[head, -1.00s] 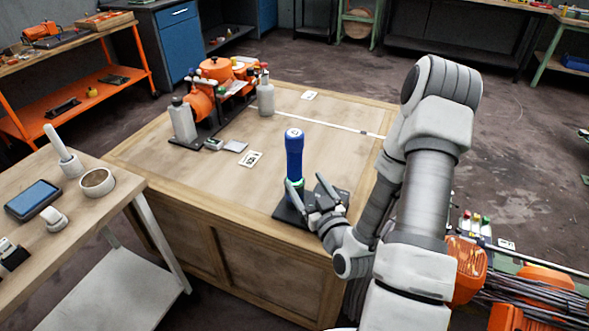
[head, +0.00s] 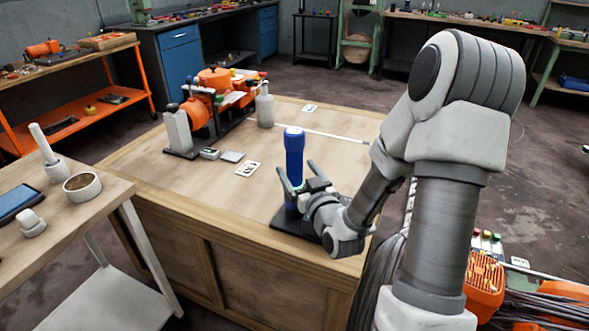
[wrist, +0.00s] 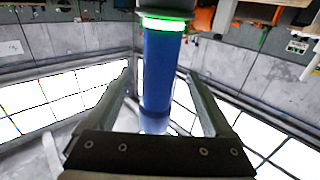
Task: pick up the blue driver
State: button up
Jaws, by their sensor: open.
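The blue driver (head: 294,160) stands upright on a dark base plate (head: 290,224) near the front edge of the wooden bench. My gripper (head: 298,180) is open, with its fingers raised around the driver's lower part. In the wrist view the blue driver (wrist: 160,75) lies between the two fingers of my gripper (wrist: 160,90), with a gap on each side. A glowing green ring shows at one end of the driver there. The lower part of the driver is partly hidden by my fingers in the head view.
An orange machine (head: 215,80) with grey posts stands at the bench's far left, beside a grey bottle (head: 264,108). A white card (head: 247,169) lies left of the driver. A side table (head: 105,200) holds a tape roll (head: 82,186). The bench's middle is mostly clear.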

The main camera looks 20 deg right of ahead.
jog(key=shift+w+d+b, duration=0.1)
jog(key=shift+w+b, duration=0.3)
jog(key=shift+w, duration=2.55)
grip_shut()
jog(key=shift+r, duration=0.1)
